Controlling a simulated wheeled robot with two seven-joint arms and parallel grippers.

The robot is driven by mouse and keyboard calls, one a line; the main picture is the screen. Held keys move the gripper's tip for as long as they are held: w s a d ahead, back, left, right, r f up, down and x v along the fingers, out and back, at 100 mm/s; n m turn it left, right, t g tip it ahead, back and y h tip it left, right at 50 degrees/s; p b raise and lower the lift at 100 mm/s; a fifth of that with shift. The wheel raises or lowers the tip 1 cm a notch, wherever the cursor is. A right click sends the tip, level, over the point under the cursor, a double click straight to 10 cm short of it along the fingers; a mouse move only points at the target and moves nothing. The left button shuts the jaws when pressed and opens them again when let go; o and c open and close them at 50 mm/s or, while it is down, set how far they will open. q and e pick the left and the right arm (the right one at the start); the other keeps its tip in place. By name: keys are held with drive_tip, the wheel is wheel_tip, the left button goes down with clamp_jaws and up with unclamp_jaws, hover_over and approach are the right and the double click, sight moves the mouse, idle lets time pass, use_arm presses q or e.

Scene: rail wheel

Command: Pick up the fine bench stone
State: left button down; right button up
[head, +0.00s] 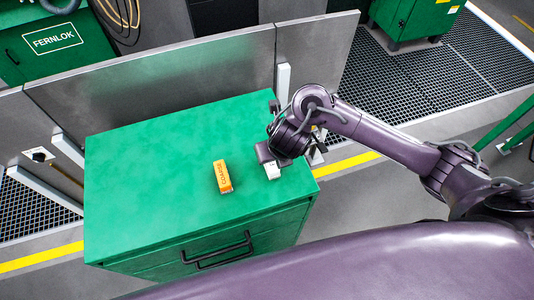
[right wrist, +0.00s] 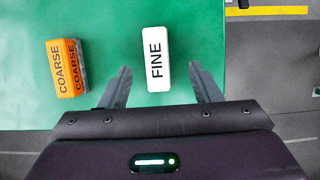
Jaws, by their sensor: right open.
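The fine bench stone is a white block marked FINE and lies on the green cabinet top. In the right wrist view the fine bench stone (right wrist: 157,60) stands ahead of and between my two fingers. In the head view the fine bench stone (head: 272,171) is partly hidden by my right gripper (head: 282,163). In the right wrist view my right gripper (right wrist: 160,88) is open, with one finger on each side of the near end of the stone, and holds nothing. My left gripper is in neither view.
An orange stone (head: 222,176) marked COARSE lies on the green cabinet (head: 150,180), left of the fine stone; it also shows in the right wrist view (right wrist: 66,68). Grey panels (head: 160,75) stand behind the cabinet. The cabinet's left half is clear. The cabinet's right edge is close to my right gripper.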

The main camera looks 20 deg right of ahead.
drive_tip(key=x, duration=0.2)
drive_tip(key=s+b+x, duration=0.1)
drive_tip(key=x, duration=0.1)
drive_tip(key=shift+w+a+f, duration=0.1)
drive_tip(key=shift+a+f, duration=0.05)
drive_tip(key=shift+f, duration=0.15)
drive_tip(key=shift+b+x, duration=0.55)
drive_tip(key=shift+x, duration=0.55)
drive_tip(key=shift+w, duration=0.25)
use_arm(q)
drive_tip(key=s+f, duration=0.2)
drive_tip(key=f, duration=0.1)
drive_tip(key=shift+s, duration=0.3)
use_arm(e)
drive_tip(key=c, duration=1.2)
